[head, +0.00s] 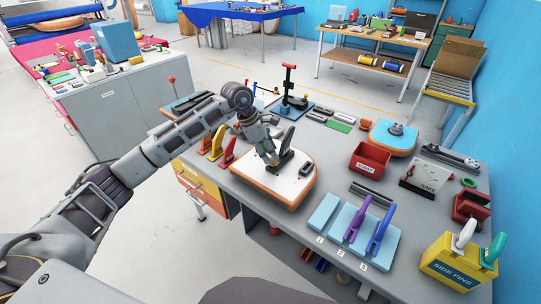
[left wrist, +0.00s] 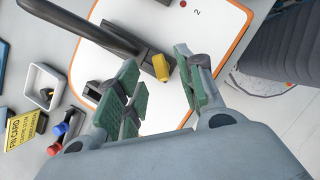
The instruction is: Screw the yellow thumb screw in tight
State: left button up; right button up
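The yellow thumb screw (left wrist: 161,68) sits at the end of a dark fin box on the white board with an orange edge (left wrist: 210,22). A dark fin (left wrist: 95,28) stands in that box. The board (head: 305,187) also shows in the head view, lying on the grey bench with the black fin (head: 287,140) upright on it. My left gripper (left wrist: 158,78) is open, its green-padded fingers on either side of the screw with gaps to it. In the head view my left gripper (head: 268,157) is low over the board and hides the screw. My right gripper is not in view.
Red and yellow fins (head: 222,148) stand left of the board. A red bin (head: 369,159), a light-blue fin rack (head: 328,212) and a yellow side-fins box (head: 455,268) are to the right. In the wrist view, a white tray (left wrist: 43,87) and red and blue knobs lie left.

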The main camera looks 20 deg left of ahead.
pick_arm(q)
jog(key=v, duration=0.9)
jog(key=shift+r, duration=0.2)
dwell(0.6)
